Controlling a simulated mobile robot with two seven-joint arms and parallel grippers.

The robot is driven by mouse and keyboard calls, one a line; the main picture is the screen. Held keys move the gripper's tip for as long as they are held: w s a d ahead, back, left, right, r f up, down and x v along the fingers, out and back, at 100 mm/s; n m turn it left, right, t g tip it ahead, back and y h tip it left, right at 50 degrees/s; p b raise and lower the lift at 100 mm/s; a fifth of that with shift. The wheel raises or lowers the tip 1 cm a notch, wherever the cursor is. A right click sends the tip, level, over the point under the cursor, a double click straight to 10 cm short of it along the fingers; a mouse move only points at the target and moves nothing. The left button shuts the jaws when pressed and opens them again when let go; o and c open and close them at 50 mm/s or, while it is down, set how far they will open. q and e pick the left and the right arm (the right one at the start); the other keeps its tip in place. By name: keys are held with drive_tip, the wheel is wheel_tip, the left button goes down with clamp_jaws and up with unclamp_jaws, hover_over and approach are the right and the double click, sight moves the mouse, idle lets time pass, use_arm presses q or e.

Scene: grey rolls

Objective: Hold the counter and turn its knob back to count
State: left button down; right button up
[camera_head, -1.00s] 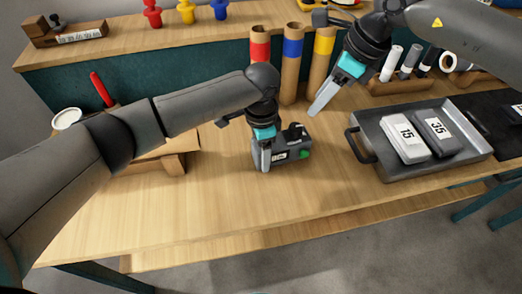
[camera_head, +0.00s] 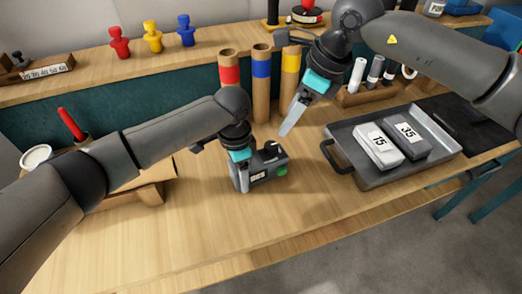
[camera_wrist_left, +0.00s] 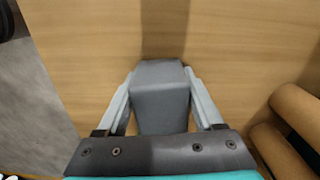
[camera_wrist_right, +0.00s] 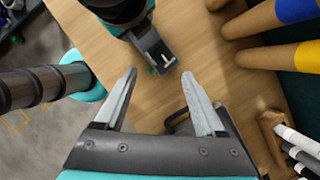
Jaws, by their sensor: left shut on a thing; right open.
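The counter (camera_head: 264,172) is a small dark grey box on the table, with a number window on its front, a green button (camera_head: 282,170) and a black knob (camera_head: 271,147) at its top right. My left gripper (camera_head: 242,178) is shut on the counter's left end. In the left wrist view the counter's grey body (camera_wrist_left: 160,95) fills the space between the fingers. The counter (camera_wrist_right: 155,52) also shows in the right wrist view, ahead of the fingers. My right gripper (camera_head: 287,122) is open and empty, above and to the right of the counter, apart from it.
A metal tray (camera_head: 346,171) with blocks marked 15 and 35 stands to the right. Tubes with red, blue and yellow bands (camera_head: 262,70) stand behind. A cardboard holder (camera_head: 150,195) lies at left. The table front is clear.

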sight(271, 145)
drive_tip(key=shift+m+t, duration=0.3)
drive_tip(key=shift+m, duration=0.4)
drive_tip(key=x, duration=1)
drive_tip(key=shift+s+d+f, duration=0.1)
drive_tip(key=shift+d+f, duration=0.1)
drive_tip(key=shift+f, duration=0.05)
clamp_jaws()
